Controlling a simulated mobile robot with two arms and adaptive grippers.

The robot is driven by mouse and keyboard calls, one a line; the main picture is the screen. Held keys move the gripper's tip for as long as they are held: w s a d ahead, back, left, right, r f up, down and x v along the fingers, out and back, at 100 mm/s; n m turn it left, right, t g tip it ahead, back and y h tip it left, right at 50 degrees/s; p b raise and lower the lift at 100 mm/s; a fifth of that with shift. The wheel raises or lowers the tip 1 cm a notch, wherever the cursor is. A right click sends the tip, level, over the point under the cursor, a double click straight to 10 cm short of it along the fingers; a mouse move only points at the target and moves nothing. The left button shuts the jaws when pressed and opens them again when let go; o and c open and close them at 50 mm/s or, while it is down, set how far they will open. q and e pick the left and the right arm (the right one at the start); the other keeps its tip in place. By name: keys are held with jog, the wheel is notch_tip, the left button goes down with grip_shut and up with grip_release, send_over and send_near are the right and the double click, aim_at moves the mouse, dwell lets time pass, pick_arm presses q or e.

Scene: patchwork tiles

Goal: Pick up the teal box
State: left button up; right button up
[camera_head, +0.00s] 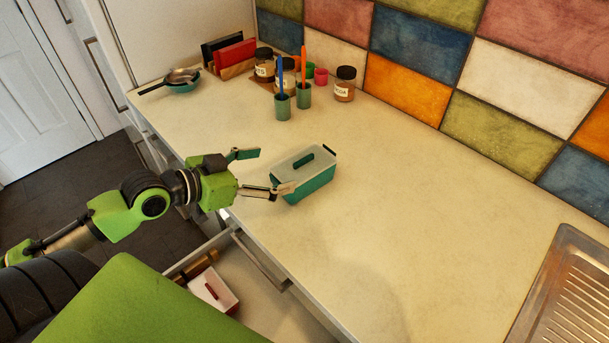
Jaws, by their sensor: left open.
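The teal box (318,184) stands on the cream countertop, with a pale lid and a dark teal handle on top. My left gripper (269,172) comes in from the left, just left of the box. Its fingers are spread, one towards the back and one towards the front. The front finger's tip overlaps the near left part of the box in the picture; I cannot tell whether it touches. Nothing is between the fingers. My right gripper is not in view.
An open drawer (262,312) below the counter holds a white box with a red handle (214,290). Cups (282,108), jars (345,84), a book rack (234,66) and a pan (181,77) stand at the back. A metal sink (570,290) is at right. The counter's middle is clear.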

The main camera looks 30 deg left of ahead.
aim_at(295, 163)
pick_arm(q)
jog(key=x, duration=0.3)
jog(key=shift+r, duration=0.1)
jog(key=shift+w+d, duration=0.15)
jog(key=shift+w, duration=0.2)
jog(key=shift+w+d+f, duration=0.25)
jog(key=shift+w+f, duration=0.15)
jog(key=shift+w, duration=0.1)
jog(key=shift+w+d+f+p, duration=0.1)
jog(key=shift+w+p, duration=0.1)
jog(key=shift+p, duration=0.15)
jog(key=shift+w+d, duration=0.15)
jog(key=shift+w, duration=0.2)
jog(key=p+x, duration=0.1)
jog(key=x, duration=0.2)
jog(key=shift+f, duration=0.1)
jog(key=shift+w+d+f+p, duration=0.15)
jog(key=shift+w+f+p, duration=0.15)
jog(key=shift+w, duration=0.15)
jog(key=c, duration=1.6)
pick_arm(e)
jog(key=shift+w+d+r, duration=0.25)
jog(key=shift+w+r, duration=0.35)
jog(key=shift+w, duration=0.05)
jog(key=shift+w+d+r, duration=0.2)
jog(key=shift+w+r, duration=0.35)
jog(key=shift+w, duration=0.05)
